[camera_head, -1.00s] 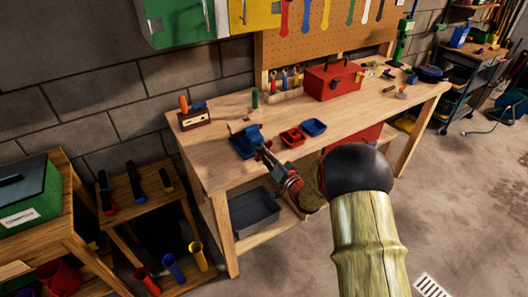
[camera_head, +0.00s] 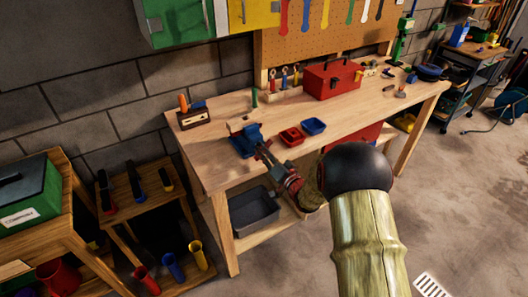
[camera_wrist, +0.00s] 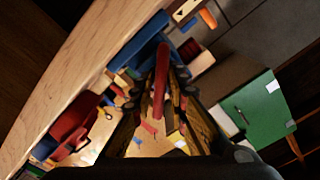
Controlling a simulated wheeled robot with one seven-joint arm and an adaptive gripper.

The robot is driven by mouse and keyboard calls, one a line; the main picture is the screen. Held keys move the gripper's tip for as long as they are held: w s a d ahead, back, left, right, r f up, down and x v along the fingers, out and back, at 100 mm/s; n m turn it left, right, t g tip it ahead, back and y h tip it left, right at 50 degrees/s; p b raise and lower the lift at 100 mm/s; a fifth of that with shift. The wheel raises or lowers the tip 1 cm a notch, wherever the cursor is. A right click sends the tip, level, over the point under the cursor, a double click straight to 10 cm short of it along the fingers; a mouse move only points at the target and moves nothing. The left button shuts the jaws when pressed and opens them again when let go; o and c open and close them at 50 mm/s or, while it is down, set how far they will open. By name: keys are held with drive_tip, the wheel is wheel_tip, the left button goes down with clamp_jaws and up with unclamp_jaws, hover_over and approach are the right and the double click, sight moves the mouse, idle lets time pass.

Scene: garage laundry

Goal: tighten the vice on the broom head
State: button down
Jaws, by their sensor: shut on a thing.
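The blue vice (camera_head: 246,141) is fixed at the front edge of the wooden workbench (camera_head: 215,165). A pale wooden block (camera_head: 237,124), seemingly the broom head, sits at the vice's back side; how firmly the jaws hold it is too small to tell. My gripper (camera_head: 261,152) reaches the front of the vice from the lower right. In the wrist view, my gripper (camera_wrist: 160,75) has its two dark fingers on either side of a red bar (camera_wrist: 162,80), seemingly the vice handle, and is shut on it. Blue vice parts (camera_wrist: 142,48) show behind.
A red tray (camera_head: 292,137) and a blue tray (camera_head: 313,127) lie right of the vice. A red toolbox (camera_head: 333,80) stands farther back. A grey bin (camera_head: 255,210) sits on the lower shelf. The bench front between vice and trays is narrow.

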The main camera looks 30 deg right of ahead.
drive_tip(key=shift+c, duration=1.1)
unclamp_jaws()
drive_tip(key=shift+o, duration=0.3)
drive_tip(key=shift+s, duration=0.1)
drive_tip(key=s, duration=1.1)
drive_tip(key=shift+s+d, duration=0.2)
drive_tip(key=shift+s, duration=0.15)
